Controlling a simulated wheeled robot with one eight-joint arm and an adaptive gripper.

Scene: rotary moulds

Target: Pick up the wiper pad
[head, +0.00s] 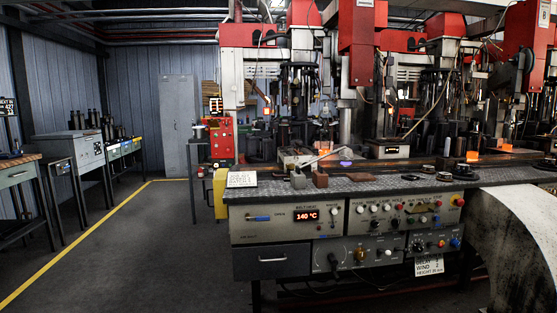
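I cannot tell for sure which item is the wiper pad. On the left part of the speckled grey bench top (275,189), near its front edge, sits a small reddish-brown block (320,180). Just left of it stands a small grey block (298,181). A small purple item (346,163) lies farther back, to the right of the brown block. All are too small to make out in detail. My gripper is not in view.
Round dark parts (444,177) sit farther right on the bench. Red and grey machines (357,45) with glowing orange parts (472,156) rise behind. The floor left of the bench is clear.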

